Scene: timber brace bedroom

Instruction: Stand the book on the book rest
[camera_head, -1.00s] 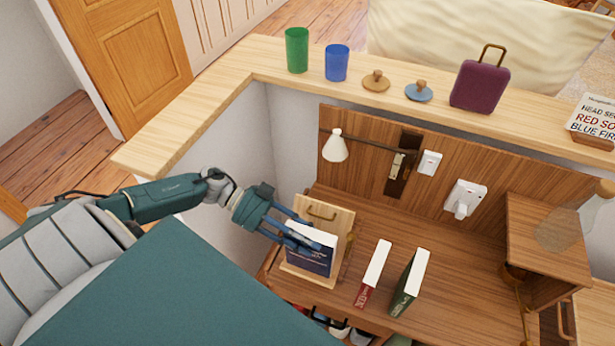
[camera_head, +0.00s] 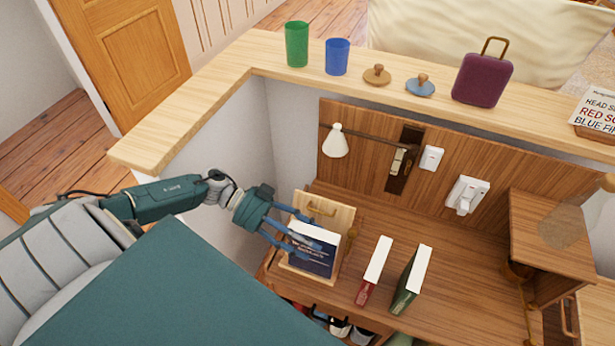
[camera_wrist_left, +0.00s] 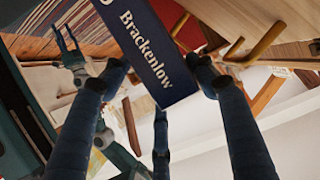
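The dark blue book (camera_head: 311,262) with white pages stands on the wooden book rest (camera_head: 340,219), leaning against its back board. Its blue side with the name "Brackenlow" (camera_wrist_left: 160,60) shows in the left wrist view. My left gripper (camera_head: 304,236) is around the upper part of the book, its blue fingers spread apart. In the left wrist view the fingertips (camera_wrist_left: 160,72) lie beside the book's edges; light contact cannot be ruled out. The gripper looks open. The lower part of the book is partly hidden by the fingers.
A red book (camera_head: 374,272) and a green book (camera_head: 411,281) stand on the desk right of the rest. A lamp (camera_head: 335,142) hangs above. The ledge behind holds a green cup (camera_head: 297,44), a blue cup (camera_head: 337,57) and a purple case (camera_head: 482,79). The desk's right-middle is clear.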

